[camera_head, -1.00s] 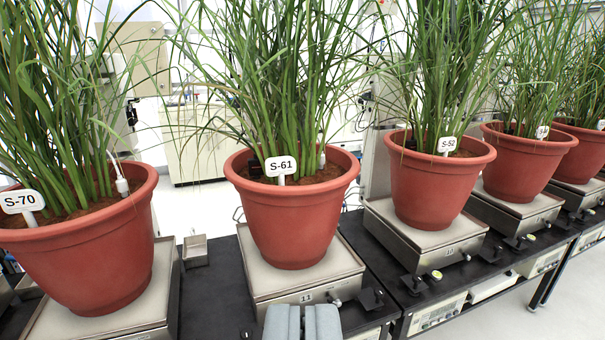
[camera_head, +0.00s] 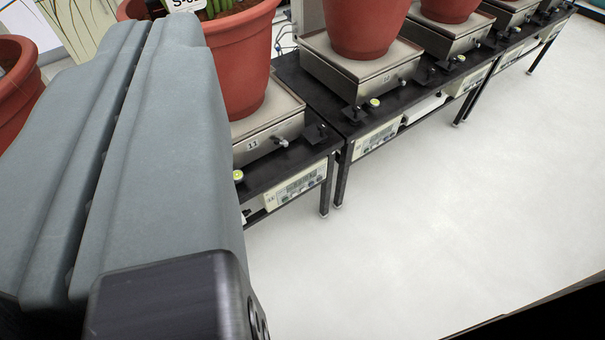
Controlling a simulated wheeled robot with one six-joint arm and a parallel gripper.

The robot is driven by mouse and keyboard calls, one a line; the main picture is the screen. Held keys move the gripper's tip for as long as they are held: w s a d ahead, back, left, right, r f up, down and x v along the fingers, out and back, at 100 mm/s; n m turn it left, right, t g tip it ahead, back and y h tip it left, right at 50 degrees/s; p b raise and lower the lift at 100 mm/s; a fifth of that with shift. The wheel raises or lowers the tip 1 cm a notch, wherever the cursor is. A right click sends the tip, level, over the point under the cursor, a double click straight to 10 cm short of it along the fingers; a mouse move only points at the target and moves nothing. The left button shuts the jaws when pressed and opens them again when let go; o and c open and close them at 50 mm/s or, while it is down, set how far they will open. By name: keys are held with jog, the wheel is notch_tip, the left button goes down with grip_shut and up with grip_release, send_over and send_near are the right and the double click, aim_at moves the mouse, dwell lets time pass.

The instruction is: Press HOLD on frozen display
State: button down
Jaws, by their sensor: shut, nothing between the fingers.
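My gripper (camera_head: 168,22) fills the left of the view, its two grey fingers shut together with nothing between them. A display unit (camera_head: 297,187) with a small screen and a row of buttons sits under the bench below scale 11 (camera_head: 268,135), right of my gripper and apart from it. A second display unit (camera_head: 376,141) sits under the neighbouring bench. Another unit (camera_head: 466,84) is further back. The screens and button labels are too small to read, so I cannot tell which display is frozen.
Red pots (camera_head: 245,65) stand on the scales along the black benches (camera_head: 350,118). Black knobs (camera_head: 317,132) stick up near the bench front edge, with bench legs (camera_head: 325,198) below. The pale floor (camera_head: 440,220) in front is clear.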

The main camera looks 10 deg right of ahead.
jog(key=w+d+f+m+g+h, duration=0.1)
jog(key=w+d+f+m, duration=0.1)
jog(key=w+f, duration=0.55)
jog(key=w+d+f+m, duration=0.3)
jog(key=w+f, duration=0.1)
jog(key=w, duration=0.7)
jog(key=w+d+f+m+g, duration=0.1)
jog(key=w+d+f+m, duration=0.15)
jog(key=w+f, duration=0.5)
jog(key=w+d+f+m+g, duration=0.1)
jog(key=w+d+f+m, duration=0.3)
jog(key=f, duration=0.7)
jog(key=w+d+f+m+g+h, duration=0.1)
jog(key=w+d+f, duration=0.2)
jog(key=f, duration=0.7)
jog(key=w+d+f+m, duration=0.2)
jog(key=f, duration=0.8)
jog(key=s+d+f+m+g, duration=0.1)
jog(key=s+d+f+m, duration=0.1)
jog(key=f, duration=0.9)
jog(key=s+d+f+m+g, duration=0.1)
jog(key=d+f+m, duration=0.1)
jog(key=f, duration=1)
jog(key=shift+s+d+f, duration=0.15)
jog(key=shift+s+f, duration=0.05)
jog(key=shift+s, duration=0.15)
